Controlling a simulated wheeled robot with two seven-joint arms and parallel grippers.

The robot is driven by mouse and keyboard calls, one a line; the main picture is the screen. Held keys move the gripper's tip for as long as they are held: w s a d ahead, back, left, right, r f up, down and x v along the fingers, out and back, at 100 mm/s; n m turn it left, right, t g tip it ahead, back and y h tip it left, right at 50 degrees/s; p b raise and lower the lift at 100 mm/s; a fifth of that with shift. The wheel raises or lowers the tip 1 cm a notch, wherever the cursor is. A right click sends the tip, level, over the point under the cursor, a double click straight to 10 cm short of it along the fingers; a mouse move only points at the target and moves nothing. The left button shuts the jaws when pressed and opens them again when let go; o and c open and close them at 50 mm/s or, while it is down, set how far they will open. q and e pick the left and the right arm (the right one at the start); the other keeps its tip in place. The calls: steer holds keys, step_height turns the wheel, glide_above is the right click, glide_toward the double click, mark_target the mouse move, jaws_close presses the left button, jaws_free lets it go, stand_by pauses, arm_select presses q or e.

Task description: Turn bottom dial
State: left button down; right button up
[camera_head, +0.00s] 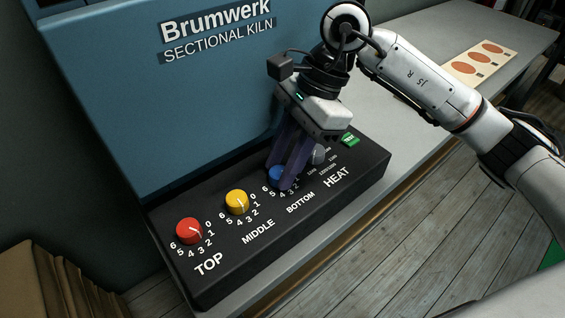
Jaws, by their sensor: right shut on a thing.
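The blue bottom dial (276,175) sits on the black control panel (230,284) of the kiln, above the word BOTTOM. My right gripper (284,180) reaches down from above and its dark purple fingers are shut on this dial. The fingers cover much of the dial and part of its number scale, so I cannot tell where its pointer stands. My left gripper is not in view.
To the left on the panel are the yellow middle dial (237,201) and the red top dial (188,230). To the right are a grey heat knob (318,154) and a green switch (350,139). The blue kiln body (150,110) rises close behind.

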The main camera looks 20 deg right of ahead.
steer(key=shift+s+f+m+t+b, duration=0.1)
steer(key=shift+m+t+b, duration=0.4)
steer(key=shift+m+b, duration=0.45)
steer(key=shift+m+t+b, duration=0.3)
steer(key=shift+m+b, duration=0.1)
steer(key=shift+m, duration=0.55)
steer(key=shift+s+m+t+b, duration=0.1)
steer(key=shift+m+t+b, duration=0.4)
steer(key=shift+m, duration=0.5)
steer(key=shift+m+h+b, duration=0.3)
steer(key=shift+m+b, duration=0.3)
steer(key=shift+m, duration=0.3)
steer(key=shift+s+m+t+b, duration=0.1)
steer(key=shift+m+t+b, duration=0.35)
steer(key=shift+m, duration=0.25)
steer(key=shift+a+m+t+h+b, duration=0.1)
steer(key=shift+m+t+h+b, duration=0.3)
steer(key=shift+m, duration=0.6)
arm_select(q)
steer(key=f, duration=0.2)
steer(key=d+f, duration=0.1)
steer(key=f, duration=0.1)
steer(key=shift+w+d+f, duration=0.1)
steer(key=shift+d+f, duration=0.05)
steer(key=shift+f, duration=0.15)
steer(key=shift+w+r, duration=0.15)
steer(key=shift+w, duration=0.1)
arm_select(e)
steer(key=shift+m, duration=0.3)
